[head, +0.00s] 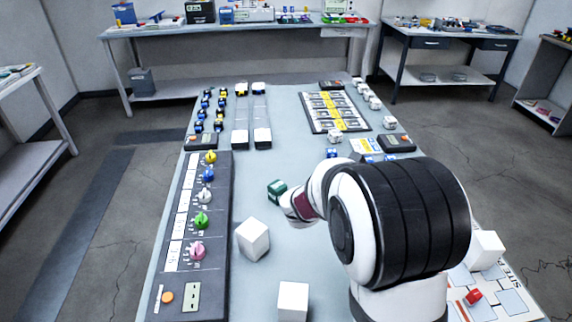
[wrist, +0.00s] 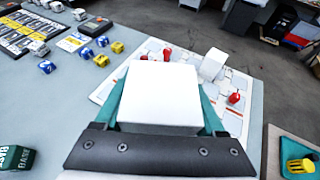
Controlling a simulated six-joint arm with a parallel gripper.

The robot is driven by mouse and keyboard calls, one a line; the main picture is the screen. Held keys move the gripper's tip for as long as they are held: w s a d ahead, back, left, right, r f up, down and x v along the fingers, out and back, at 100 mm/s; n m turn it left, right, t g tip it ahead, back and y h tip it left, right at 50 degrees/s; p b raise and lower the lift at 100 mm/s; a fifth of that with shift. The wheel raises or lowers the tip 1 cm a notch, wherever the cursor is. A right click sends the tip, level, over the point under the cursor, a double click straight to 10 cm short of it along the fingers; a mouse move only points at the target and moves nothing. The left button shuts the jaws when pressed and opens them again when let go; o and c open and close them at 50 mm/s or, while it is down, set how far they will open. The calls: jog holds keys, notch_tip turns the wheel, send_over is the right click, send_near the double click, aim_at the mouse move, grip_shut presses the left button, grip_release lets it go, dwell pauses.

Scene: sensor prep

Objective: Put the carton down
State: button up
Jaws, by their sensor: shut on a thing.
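My gripper (wrist: 163,88) is shut on a white carton (wrist: 158,100), with a teal finger on each side of it. In the wrist view the carton appears in front of a white printed sheet on the table; the gap beneath it cannot be judged. In the head view my arm hides the gripper and held carton. Other white cartons stand on the table in the head view: one left of my arm (head: 252,242), one at the front (head: 293,301), and one on the sheet at the right (head: 486,250), also in the wrist view (wrist: 213,65).
The printed sheet (head: 508,303) carries small red pieces, one (head: 473,297) near its carton. A dark green box (head: 277,190) stands left of my arm. A grey panel with coloured knobs (head: 215,270) runs along the left edge. The table's middle is mostly clear.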

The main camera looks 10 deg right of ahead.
jog(key=s+a+n+t+y, duration=0.1)
jog(key=s+a, duration=0.1)
jog(key=a, duration=1.1)
jog(key=s+a+n+t+y, duration=0.2)
jog(key=s+a+n+t, duration=0.1)
jog(key=s+a, duration=1.25)
jog(key=f, duration=0.5)
jog(key=a+f, duration=0.1)
jog(key=f, duration=0.5)
jog(key=w+f, duration=0.1)
jog(key=f, duration=0.5)
jog(key=shift+a, duration=0.35)
